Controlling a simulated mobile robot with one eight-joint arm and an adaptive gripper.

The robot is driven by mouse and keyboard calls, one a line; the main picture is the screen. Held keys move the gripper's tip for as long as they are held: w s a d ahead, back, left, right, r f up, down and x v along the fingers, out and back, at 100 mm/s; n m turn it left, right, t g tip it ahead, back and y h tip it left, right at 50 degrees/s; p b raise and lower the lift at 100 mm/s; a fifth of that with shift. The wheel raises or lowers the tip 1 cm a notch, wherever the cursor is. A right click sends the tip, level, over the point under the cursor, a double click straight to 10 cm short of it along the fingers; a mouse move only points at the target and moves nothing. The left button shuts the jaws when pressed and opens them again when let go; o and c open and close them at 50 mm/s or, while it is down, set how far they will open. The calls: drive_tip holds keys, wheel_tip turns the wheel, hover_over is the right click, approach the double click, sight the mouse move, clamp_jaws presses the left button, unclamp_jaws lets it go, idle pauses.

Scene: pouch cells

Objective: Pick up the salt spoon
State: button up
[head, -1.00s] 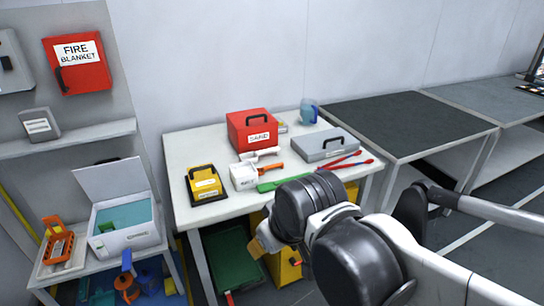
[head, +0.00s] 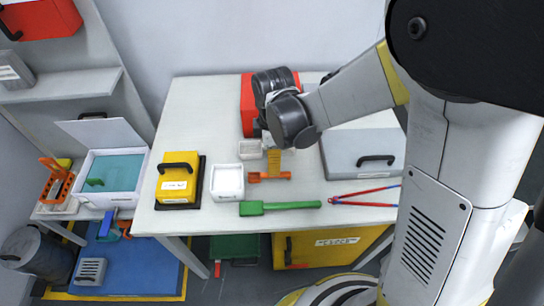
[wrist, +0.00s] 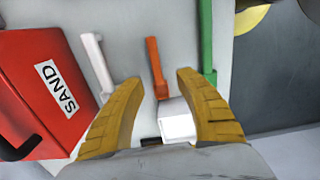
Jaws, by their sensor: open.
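A white square scoop (head: 227,182) with an orange handle (head: 268,177) lies on the white table; it fits the salt spoon, but I cannot read a name on it. A smaller white scoop (head: 250,149) lies behind it and a green one (head: 280,207) in front. My gripper (head: 274,164) points down over the orange handle, open. In the wrist view, the yellow fingers (wrist: 160,80) stand either side of the orange handle (wrist: 155,62) and the white scoop (wrist: 177,121). I see no grip on it. The white handle (wrist: 97,65) lies outside the left finger, the green one (wrist: 207,40) outside the right.
The red sand box (wrist: 38,95) stands close on the left in the wrist view. A grey case (head: 362,158) and a red-handled tool (head: 365,195) lie to the right, a yellow case (head: 179,178) to the left. The table's front-left (head: 175,219) is clear.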

wheel_tip(320, 180, down, 3)
drive_tip(key=shift+s+a+r+b, duration=0.1)
drive_tip(key=shift+a+b, duration=0.05)
drive_tip(key=shift+b, duration=0.25)
drive_tip(key=f+b, duration=0.1)
drive_tip(key=f, duration=0.1)
drive_tip(key=f+b, duration=0.1)
drive_tip(key=w+f+b, duration=0.1)
drive_tip(key=f, duration=0.1)
drive_tip(key=shift+f, duration=0.35)
drive_tip(key=shift+r, duration=0.1)
drive_tip(key=shift+c, duration=0.5)
clamp_jaws()
